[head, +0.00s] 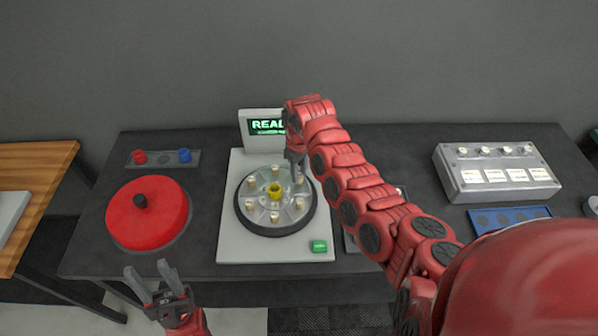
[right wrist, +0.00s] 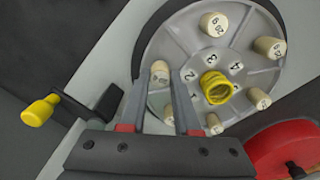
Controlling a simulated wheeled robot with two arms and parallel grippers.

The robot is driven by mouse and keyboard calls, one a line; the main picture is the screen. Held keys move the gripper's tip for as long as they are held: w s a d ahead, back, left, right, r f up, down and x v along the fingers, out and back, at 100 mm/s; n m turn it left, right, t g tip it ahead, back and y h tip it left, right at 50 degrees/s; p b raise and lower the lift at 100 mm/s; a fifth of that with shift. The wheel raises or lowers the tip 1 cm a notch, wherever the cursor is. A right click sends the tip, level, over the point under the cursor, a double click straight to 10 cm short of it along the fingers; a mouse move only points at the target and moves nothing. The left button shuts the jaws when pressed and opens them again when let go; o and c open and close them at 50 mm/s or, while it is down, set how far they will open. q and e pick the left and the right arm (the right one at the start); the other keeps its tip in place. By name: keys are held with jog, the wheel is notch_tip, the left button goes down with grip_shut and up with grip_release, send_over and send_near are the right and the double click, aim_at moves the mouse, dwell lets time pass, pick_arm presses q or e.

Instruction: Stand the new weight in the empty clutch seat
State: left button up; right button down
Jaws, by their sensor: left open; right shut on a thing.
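The clutch (head: 275,232) is a grey disc with a dark rim and a yellow hub (head: 274,191), on a pale machine. Several cream weights stand around the hub, beside printed numbers. My right gripper (head: 296,158) reaches down at the disc's far right side. In the right wrist view its fingers (right wrist: 165,100) are shut on a cream weight (right wrist: 160,71), upright at the disc near the number 2. I cannot tell whether its base is fully down in a seat; no empty seat shows clearly. My left gripper (head: 149,272) is open and empty at the table's front edge.
A red round cover (head: 165,215) with a black knob lies left. A grey box (head: 462,184) with several pale knobs and a blue tray (head: 483,226) stand right. A lit display (head: 266,127) rises behind the clutch; a green button (head: 319,246) sits in front. My right arm hides the table's middle right.

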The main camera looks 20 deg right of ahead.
jog(key=shift+f+b, duration=0.3)
jog(key=shift+f, duration=0.25)
jog(key=shift+c, duration=0.8)
grip_release()
jog(key=shift+r+p, duration=0.75)
jog(key=shift+r, duration=0.6)
jog(key=shift+r+p, duration=0.4)
jog(key=shift+r, duration=1.8)
